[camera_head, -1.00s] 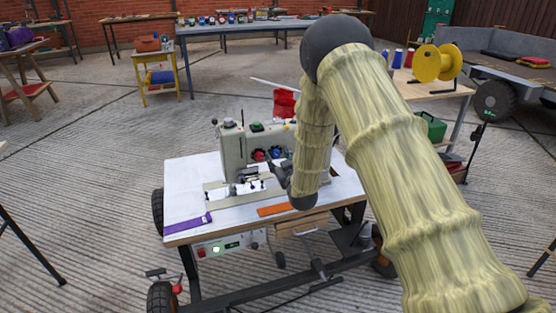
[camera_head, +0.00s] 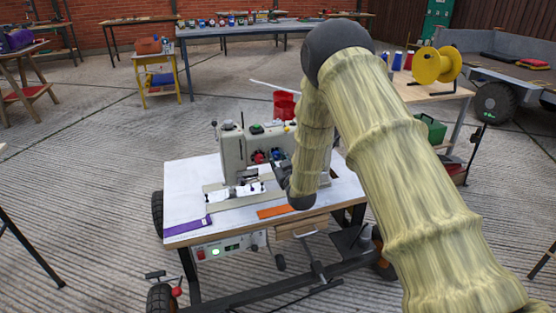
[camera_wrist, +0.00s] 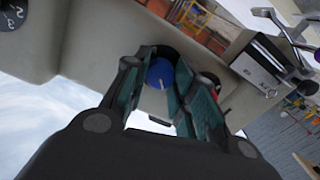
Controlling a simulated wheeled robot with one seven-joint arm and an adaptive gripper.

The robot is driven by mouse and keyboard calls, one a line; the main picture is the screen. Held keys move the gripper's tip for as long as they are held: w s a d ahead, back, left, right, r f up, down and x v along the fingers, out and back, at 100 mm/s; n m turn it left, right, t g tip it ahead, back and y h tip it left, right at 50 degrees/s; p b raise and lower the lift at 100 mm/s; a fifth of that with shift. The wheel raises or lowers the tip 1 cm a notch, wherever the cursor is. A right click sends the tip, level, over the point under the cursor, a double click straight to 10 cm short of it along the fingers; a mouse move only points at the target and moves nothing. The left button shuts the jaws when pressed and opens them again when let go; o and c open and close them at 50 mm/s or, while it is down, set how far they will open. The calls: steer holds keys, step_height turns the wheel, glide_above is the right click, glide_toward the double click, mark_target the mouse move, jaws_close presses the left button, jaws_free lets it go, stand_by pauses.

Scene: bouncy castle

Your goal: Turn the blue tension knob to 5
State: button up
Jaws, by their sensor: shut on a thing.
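The sewing machine (camera_head: 232,150) stands on a white-topped wheeled table (camera_head: 190,180). The blue tension knob (camera_head: 275,154) is on its front beside a red knob (camera_head: 259,157). In the wrist view the blue knob (camera_wrist: 159,72) sits between my gripper's (camera_wrist: 160,66) two fingers, with a pale pointer mark on its face. The fingers are shut on the knob, one on each side. The dial numbers around it cannot be read. In the head view my gripper (camera_head: 284,170) is small and dark, and my arm hides the machine's right part.
A purple strip (camera_head: 188,226) and an orange strip (camera_head: 275,211) lie on the table's front. A black dial (camera_wrist: 12,17) shows at the wrist view's upper left corner. The table's left top is mostly clear.

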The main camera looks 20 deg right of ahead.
steer(key=m+p, duration=0.1)
steer(key=m, duration=0.2)
steer(key=shift+r+p, duration=0.1)
steer(key=shift+p, duration=0.3)
steer(key=m+p, duration=0.1)
steer(key=m, duration=0.2)
steer(key=shift+m, duration=0.3)
steer(key=m, duration=0.4)
steer(key=shift+d+m+p, duration=0.1)
steer(key=shift+m+p, duration=0.2)
steer(key=shift+p, duration=0.1)
steer(key=m, duration=0.3)
steer(key=shift+f+m, duration=0.2)
steer(key=shift+m, duration=0.1)
steer(key=m+b, duration=0.3)
steer(key=m, duration=0.3)
steer(key=shift+f, duration=0.1)
steer(key=m+b, duration=0.2)
steer(key=m, duration=0.2)
steer(key=shift+m+b, duration=0.55)
steer(key=shift+m, duration=0.35)
